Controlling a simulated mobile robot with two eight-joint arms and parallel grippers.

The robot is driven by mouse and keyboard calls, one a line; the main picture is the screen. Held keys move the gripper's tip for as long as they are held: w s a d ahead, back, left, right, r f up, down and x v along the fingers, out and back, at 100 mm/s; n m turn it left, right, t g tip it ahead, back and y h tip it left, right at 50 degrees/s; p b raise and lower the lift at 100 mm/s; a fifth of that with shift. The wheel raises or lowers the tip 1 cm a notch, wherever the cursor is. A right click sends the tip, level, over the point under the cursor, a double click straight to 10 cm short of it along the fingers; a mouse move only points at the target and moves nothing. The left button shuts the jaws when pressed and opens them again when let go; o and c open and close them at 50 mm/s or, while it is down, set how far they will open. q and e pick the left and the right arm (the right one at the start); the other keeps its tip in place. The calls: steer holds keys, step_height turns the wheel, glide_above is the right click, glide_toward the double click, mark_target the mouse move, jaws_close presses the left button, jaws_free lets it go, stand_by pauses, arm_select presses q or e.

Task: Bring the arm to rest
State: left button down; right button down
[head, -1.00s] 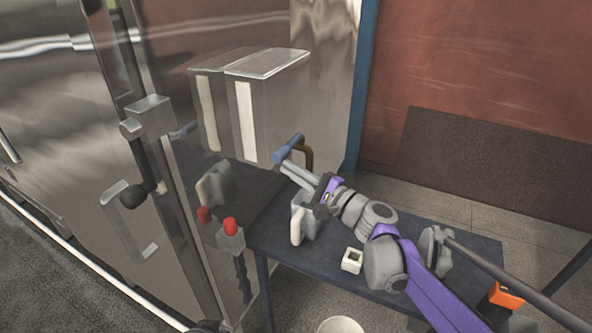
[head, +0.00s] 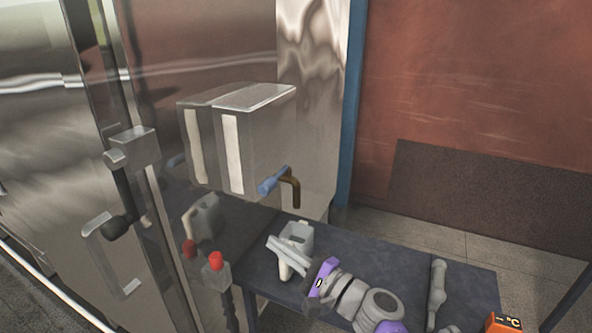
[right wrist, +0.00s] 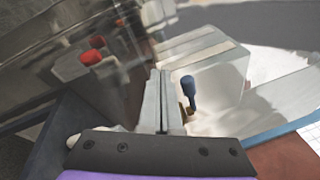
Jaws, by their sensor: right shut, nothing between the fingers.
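My right gripper (head: 270,240) is shut and empty. In the head view its fingers overlap the grey jug (head: 301,229) with a pale handle on the dark table (head: 362,249). Whether they touch the jug I cannot tell. In the right wrist view the closed fingers (right wrist: 161,76) show no object between them. The blue valve handle (head: 270,184) and brass spout (head: 295,192) of the powder dispenser (head: 260,135) are above the gripper and apart from it. The blue handle also shows in the right wrist view (right wrist: 188,92). My left gripper is out of view.
A red button (head: 216,259) on a grey box stands left of the table. The shiny metal machine wall (head: 215,50) fills the left and back. A grey tool (head: 437,285) lies on the right of the table, and an orange device (head: 503,323) is at lower right.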

steer(key=s+d+f+n+g+h, duration=0.35)
steer(key=s+f+n, duration=0.3)
steer(key=f, duration=0.25)
steer(key=s+d+f+n+g+h, duration=0.1)
steer(key=s+d+f+n+h, duration=0.2)
steer(key=s+d+f+h, duration=0.3)
steer(key=s+d+f+n+g+h, duration=0.1)
steer(key=s+d+f+n+h, duration=0.2)
steer(key=d, duration=1)
steer(key=s+f+h, duration=0.3)
steer(key=s+f, duration=0.1)
steer(key=shift+d, duration=0.3)
